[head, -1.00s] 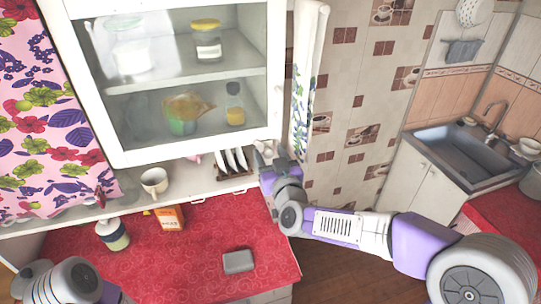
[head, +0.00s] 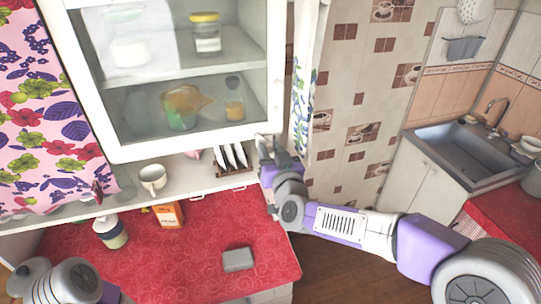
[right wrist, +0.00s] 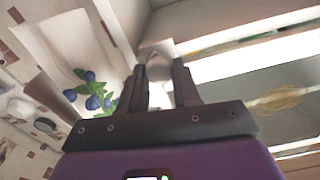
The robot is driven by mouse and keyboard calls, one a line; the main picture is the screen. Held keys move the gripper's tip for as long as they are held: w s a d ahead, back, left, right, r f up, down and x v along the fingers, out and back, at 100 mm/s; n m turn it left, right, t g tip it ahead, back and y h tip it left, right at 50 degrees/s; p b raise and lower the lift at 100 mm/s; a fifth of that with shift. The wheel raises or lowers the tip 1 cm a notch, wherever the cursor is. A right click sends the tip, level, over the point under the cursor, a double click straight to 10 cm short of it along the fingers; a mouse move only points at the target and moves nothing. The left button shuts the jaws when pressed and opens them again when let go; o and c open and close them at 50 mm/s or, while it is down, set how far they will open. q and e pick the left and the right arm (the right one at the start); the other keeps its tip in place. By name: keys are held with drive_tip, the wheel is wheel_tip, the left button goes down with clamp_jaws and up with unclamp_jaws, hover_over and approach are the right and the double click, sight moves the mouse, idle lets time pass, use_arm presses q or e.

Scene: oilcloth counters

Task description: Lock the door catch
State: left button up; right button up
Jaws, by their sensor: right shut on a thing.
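The white cabinet door (head: 190,141) with a glass pane looks closed or nearly so. My right gripper (head: 265,148) is at the door's lower right corner. In the right wrist view its two dark fingers (right wrist: 160,85) stand close around a small pale piece (right wrist: 158,66), which appears to be the door catch. The fingers hide most of the catch in the head view, and I cannot make out its angle. Part of my left arm shows at the lower left, but its gripper is not visible.
Below the cabinet, a shelf holds a white cup (head: 153,178) and a rack of plates (head: 236,171). The red counter (head: 200,230) bears a jar (head: 110,232), an orange box (head: 168,214) and a grey block (head: 238,259). A curtain (head: 303,95) hangs close right of my gripper.

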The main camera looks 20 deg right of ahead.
drive_tip(key=m+b, duration=0.4)
drive_tip(key=shift+f, duration=0.2)
drive_tip(key=shift+r+m+b, duration=0.1)
drive_tip(key=shift+m+b, duration=1.3)
drive_tip(key=shift+m, duration=0.6)
drive_tip(key=o, duration=1)
drive_tip(key=shift+o, duration=0.2)
drive_tip(key=shift+d, duration=0.1)
drive_tip(key=s, duration=0.7)
drive_tip(key=shift+s, duration=0.3)
drive_tip(key=shift+d, duration=0.1)
